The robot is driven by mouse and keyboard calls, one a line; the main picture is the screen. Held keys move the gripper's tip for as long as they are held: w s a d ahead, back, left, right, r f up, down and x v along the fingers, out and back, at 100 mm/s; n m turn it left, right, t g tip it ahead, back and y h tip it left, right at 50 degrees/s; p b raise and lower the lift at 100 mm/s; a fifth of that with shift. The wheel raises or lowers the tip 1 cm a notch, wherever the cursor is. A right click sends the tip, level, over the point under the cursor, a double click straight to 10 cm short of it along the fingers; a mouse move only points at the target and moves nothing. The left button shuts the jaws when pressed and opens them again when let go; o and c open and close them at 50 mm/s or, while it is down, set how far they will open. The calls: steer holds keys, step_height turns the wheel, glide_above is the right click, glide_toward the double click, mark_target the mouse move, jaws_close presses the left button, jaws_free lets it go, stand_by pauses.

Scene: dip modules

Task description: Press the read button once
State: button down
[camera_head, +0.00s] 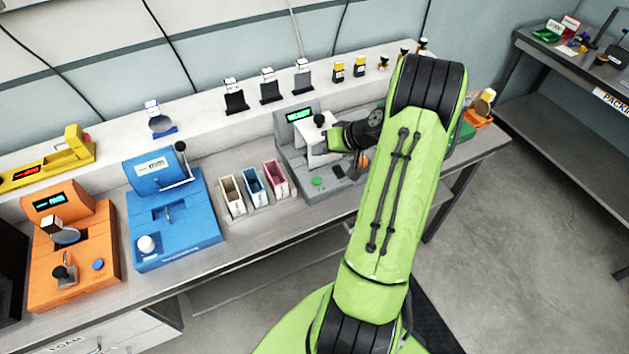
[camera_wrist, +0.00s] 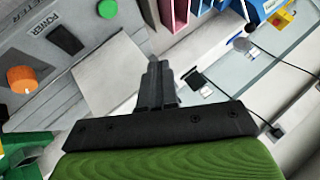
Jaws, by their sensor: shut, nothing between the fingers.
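The grey meter (camera_head: 296,160) stands on the bench in the middle of the head view, with a lit green display at its top. A round green button (camera_head: 318,181) sits at the front left of its base; it also shows at the top of the wrist view (camera_wrist: 107,9). I cannot read a label on this button. My gripper (camera_head: 333,139) is shut and empty, above the meter's base beside its white block. In the wrist view its closed fingers (camera_wrist: 158,68) stand apart from the green button. The white plate (camera_wrist: 108,72) lies beside the fingers there.
The meter also has a black power switch (camera_wrist: 66,40) and an orange knob (camera_wrist: 22,79). Coloured bins (camera_head: 254,186) stand to its left, then a blue machine (camera_head: 186,232) and an orange machine (camera_head: 92,255). My arm hides the bench right of the meter.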

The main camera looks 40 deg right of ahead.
mark_target(320, 181)
step_height(320, 181, down, 9)
steer(key=b, duration=0.6)
steer(key=shift+a+b, duration=0.1)
steer(key=shift+b, duration=0.2)
steer(key=shift+r, duration=0.1)
stand_by(1.3)
steer(key=shift+f+b, duration=0.4)
steer(key=shift+b, duration=0.1)
steer(key=shift+f+b, duration=0.35)
steer(key=shift+b, duration=0.05)
stand_by(0.4)
stand_by(0.3)
steer(key=shift+r+p, duration=0.45)
steer(key=shift+r, duration=0.35)
